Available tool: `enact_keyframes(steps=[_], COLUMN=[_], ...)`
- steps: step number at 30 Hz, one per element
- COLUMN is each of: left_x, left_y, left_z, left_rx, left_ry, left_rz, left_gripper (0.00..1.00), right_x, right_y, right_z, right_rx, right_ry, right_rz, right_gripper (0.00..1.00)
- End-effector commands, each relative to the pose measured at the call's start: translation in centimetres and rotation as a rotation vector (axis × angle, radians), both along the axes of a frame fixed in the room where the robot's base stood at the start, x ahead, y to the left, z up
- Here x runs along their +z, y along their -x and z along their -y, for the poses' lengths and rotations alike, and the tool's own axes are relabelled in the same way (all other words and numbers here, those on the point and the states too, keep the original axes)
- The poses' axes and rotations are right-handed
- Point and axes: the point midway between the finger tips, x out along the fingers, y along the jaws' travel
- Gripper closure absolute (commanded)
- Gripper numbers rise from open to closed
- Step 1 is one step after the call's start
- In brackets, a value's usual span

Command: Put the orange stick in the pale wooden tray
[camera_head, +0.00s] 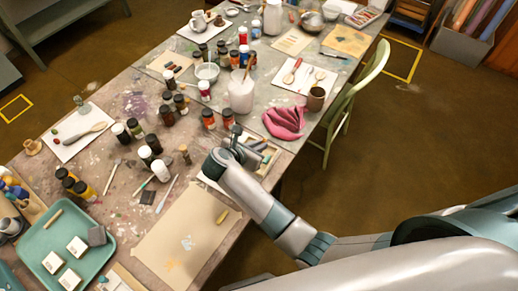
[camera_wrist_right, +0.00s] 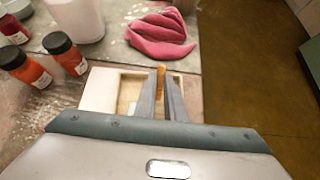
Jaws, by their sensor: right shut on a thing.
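The orange stick (camera_wrist_right: 161,76) shows between the fingertips of my right gripper (camera_wrist_right: 163,82) in the right wrist view. In the head view my right gripper (camera_head: 238,146) is at the tray (camera_head: 281,163), and my wrist hides part of the tray. My left gripper is not in view.
A pink cloth (camera_head: 284,122) lies beyond the tray. A yellowish stick (camera_head: 222,216) lies on brown paper (camera_head: 180,235). A green chair (camera_head: 345,105) stands at the table's right edge.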

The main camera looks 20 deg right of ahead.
Motion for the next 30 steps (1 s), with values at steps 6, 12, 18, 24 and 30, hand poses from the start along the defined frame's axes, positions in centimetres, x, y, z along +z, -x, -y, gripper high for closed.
enact_keyframes(steps=[6, 12, 18, 24, 30], left_x=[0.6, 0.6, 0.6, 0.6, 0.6], left_y=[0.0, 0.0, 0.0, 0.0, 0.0], left_z=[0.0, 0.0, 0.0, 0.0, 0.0], left_rx=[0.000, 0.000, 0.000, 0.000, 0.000], left_ry=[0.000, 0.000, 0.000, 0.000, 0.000], left_rz=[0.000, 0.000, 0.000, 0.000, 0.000], left_gripper=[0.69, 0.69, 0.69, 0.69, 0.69], right_x=[-2.2, -2.5, -2.7, -2.8, -2.8], right_y=[0.1, 0.0, 0.1, 0.0, 0.1], right_z=[0.0, 0.0, 0.0, 0.0, 0.0], right_rx=[0.000, 0.000, 0.000, -0.001, -0.001], right_ry=[0.001, -0.001, 0.000, 0.000, 0.000], right_rz=[-0.002, -0.001, -0.002, -0.001, -0.001], right_gripper=[0.98, 0.98, 0.98, 0.72, 0.72])
